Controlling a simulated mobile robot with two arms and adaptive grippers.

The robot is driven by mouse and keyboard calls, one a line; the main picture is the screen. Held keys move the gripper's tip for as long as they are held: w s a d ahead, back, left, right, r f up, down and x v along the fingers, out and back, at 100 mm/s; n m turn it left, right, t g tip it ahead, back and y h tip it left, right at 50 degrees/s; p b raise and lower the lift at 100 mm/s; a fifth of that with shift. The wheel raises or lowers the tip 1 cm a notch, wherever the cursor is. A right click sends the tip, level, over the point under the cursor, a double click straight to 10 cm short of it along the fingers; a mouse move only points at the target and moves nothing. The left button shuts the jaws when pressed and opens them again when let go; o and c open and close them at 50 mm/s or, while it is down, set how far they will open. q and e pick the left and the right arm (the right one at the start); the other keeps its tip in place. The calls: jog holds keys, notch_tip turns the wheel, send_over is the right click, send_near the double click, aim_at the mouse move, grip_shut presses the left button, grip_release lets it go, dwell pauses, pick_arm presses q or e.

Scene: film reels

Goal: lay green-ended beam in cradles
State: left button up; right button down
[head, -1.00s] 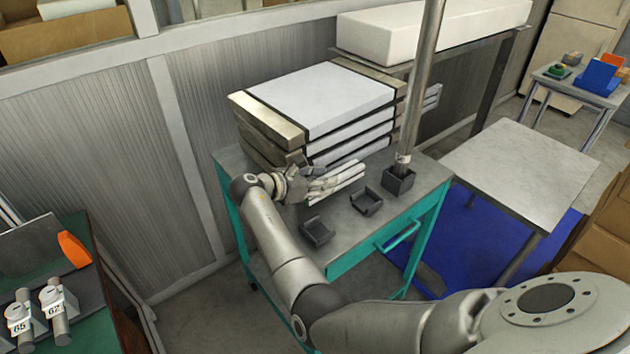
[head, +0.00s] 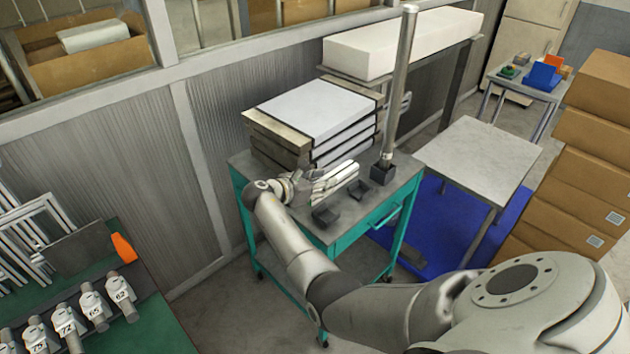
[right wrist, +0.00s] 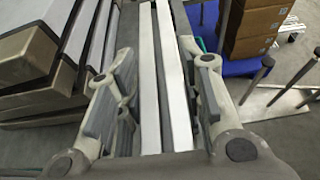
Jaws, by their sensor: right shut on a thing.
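My right gripper (head: 301,187) is shut on a pale, slim beam (head: 335,181) above the teal-framed cart. In the right wrist view the beam (right wrist: 163,85) runs away from me between the two finger pads, with long white strips along it. I cannot make out a green end on it. Two small dark cradles, a near one (head: 326,215) and a farther one (head: 358,190), stand on the cart top to the right of and below the gripper. The beam is apart from both, as far as I can tell. My left gripper is not in view.
A stack of white-topped slabs (head: 318,108) fills the back of the cart (head: 370,217). A tall metal post (head: 400,80) rises from a dark square holder (head: 383,173) beside the cradles. A bare grey table (head: 478,158) and brown boxes (head: 570,190) stand to the right.

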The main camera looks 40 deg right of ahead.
jog(key=shift+s+d+r, duration=0.1)
jog(key=shift+s, duration=0.05)
jog(key=shift+a, duration=0.5)
pick_arm(q)
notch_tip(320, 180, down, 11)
jog(key=b, duration=1.1)
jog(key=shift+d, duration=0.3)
pick_arm(e)
jog(key=s+a+r+n+t+y, duration=0.1)
jog(key=s+a+n+t+y, duration=0.2)
jog(key=s+a, duration=0.6)
jog(key=s+a+r+n+t+y, duration=0.2)
jog(key=s+a+n+t+y, duration=0.2)
jog(key=a, duration=1.4)
jog(key=shift+s+n+t, duration=1.8)
jog(key=shift+s+n, duration=0.3)
jog(key=shift+s, duration=0.6)
